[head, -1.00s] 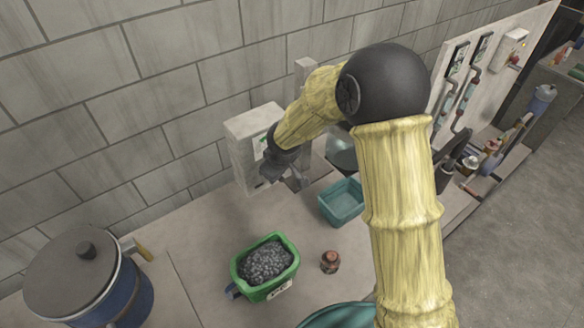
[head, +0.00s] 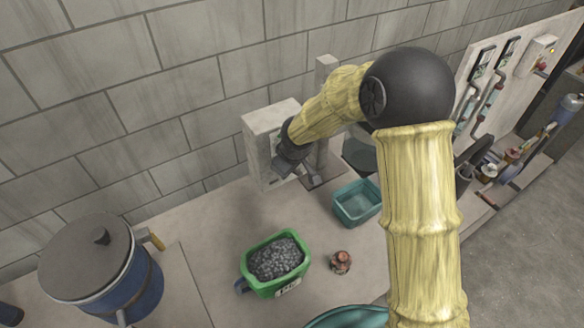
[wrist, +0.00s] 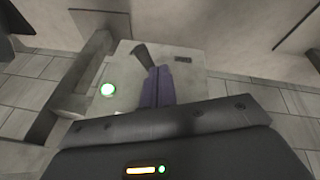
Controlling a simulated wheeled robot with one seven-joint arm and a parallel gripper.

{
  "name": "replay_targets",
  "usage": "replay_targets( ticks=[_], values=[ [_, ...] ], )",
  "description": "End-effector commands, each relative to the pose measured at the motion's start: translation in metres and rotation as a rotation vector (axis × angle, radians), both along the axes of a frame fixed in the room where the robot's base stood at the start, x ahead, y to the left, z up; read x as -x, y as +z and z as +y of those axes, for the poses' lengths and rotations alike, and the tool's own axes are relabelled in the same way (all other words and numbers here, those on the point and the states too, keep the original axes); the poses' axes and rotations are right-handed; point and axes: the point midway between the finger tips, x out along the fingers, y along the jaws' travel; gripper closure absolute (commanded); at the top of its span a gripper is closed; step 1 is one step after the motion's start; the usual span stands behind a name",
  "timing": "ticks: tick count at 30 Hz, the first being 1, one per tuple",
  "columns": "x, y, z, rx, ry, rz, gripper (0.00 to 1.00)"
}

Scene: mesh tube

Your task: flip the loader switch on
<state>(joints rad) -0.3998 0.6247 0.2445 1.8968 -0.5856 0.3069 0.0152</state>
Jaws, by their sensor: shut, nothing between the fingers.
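The loader's pale box (head: 262,128) stands on the bench against the block wall.
A green tub (head: 248,268) of dark lumps, a teal bin (head: 357,204) and a small reddish jar (head: 341,262) are on the bench. A lidded blue pot (head: 110,280) stands at left. A pipe panel (head: 485,85) is at right. The front bench between pot and tub is clear.

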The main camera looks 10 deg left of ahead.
Motion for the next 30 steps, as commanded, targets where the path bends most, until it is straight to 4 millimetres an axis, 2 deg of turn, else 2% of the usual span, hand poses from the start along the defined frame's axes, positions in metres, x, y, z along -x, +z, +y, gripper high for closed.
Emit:
replay_targets(
  ticks=[7, 11, 24, 30],
  values=[
    [0.0, 0.001, 0.0, 0.0, 0.0, 0.0, 1.0],
    [0.002, 0.01, -0.002, 0.0, 0.0, -0.001, 1.0],
    [0.015, 0.076, -0.017, 0.0, -0.003, -0.001, 1.0],
    [0.021, 0.093, -0.019, 0.0, 0.001, 0.0, 1.0]
  ],
)
